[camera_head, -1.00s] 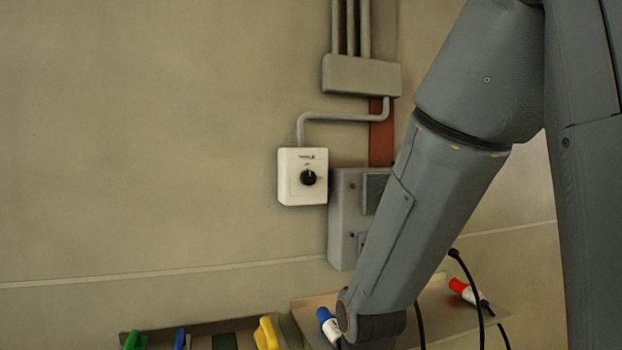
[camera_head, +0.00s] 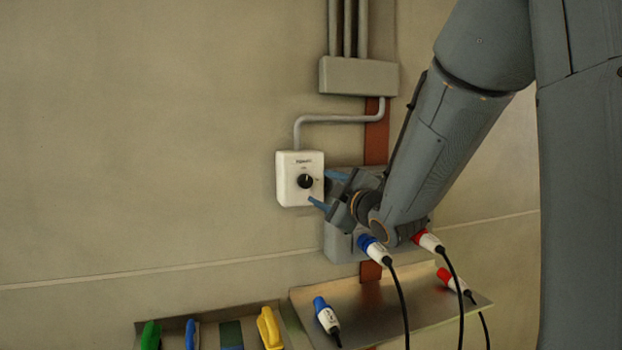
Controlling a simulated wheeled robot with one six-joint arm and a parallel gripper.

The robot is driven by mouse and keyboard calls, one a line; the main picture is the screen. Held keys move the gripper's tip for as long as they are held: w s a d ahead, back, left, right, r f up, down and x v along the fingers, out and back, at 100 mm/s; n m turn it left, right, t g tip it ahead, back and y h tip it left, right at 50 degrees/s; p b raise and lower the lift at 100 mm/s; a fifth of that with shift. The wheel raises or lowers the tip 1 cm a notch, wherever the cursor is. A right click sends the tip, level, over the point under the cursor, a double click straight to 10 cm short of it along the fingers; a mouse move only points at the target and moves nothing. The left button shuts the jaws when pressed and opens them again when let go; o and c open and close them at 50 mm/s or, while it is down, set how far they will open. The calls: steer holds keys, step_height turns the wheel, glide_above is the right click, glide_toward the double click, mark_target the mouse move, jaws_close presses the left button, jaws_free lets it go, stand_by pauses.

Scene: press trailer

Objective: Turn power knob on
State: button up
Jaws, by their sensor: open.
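The power knob (camera_head: 305,181) is a black rotary knob on a white box (camera_head: 289,190) fixed to the wall, left of the grey panel. Small print on the box is too blurred to read fully. My gripper (camera_head: 325,190) is open, with two blue fingers at the right edge of the white box. One finger is up beside the box's right side and the other is lower, close to its lower right corner. The fingers are not around the knob. I cannot tell whether they touch the box.
A grey panel (camera_head: 341,242) sits behind my gripper. Blue and red plugs with black cables (camera_head: 403,300) hang below my arm. A metal shelf (camera_head: 400,293) holds more plugs, and a tray (camera_head: 207,326) holds coloured items. The wall left of the box is clear.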

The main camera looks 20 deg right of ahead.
mark_target(307, 183)
steer(key=shift+p+x, duration=1.35)
steer(key=shift+x, duration=2.5)
steer(key=c, duration=1)
steer(key=shift+f, duration=0.1)
steer(key=shift+c, duration=0.2)
